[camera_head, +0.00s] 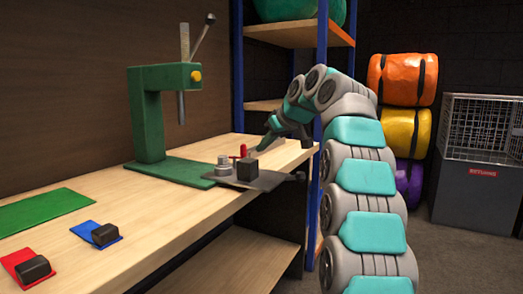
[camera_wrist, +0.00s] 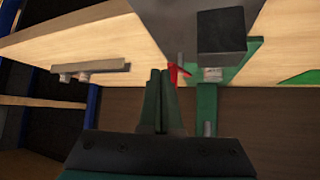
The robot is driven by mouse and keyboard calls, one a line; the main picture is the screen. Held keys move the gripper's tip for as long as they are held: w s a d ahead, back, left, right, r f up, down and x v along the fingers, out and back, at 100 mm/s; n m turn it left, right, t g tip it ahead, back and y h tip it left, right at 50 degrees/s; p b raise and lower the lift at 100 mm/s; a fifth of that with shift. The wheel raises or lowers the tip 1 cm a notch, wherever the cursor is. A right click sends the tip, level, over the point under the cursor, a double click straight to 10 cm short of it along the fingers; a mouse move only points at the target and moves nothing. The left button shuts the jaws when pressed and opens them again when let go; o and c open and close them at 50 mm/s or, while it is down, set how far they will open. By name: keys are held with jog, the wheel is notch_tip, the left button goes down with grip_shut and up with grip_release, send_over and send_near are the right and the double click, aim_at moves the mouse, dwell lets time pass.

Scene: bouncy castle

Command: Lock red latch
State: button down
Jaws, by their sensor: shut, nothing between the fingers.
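The red latch (camera_head: 243,151) is a small upright red piece beside a dark block (camera_head: 247,168) on a grey plate (camera_head: 268,181) at the bench's right end. In the wrist view the red latch (camera_wrist: 177,74) shows just right of my fingertips, partly hidden by them. My gripper (camera_head: 264,149) is above the plate, close to the latch on its right. In the wrist view my gripper (camera_wrist: 159,75) has its fingers together and empty. I cannot tell whether a finger touches the latch. The dark block (camera_wrist: 222,30) is at upper right there.
A green press (camera_head: 149,120) stands behind and left of the plate, with a silver cylinder (camera_head: 223,160) beside the block. Blue shelf posts (camera_head: 320,60) rise near my arm. Red (camera_head: 22,262) and blue (camera_head: 85,230) pads with black blocks lie at the bench's front left.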

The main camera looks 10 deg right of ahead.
jog(key=v, duration=0.9)
jog(key=shift+p, duration=0.45)
jog(key=shift+a+r, duration=0.1)
jog(key=shift+r, duration=0.05)
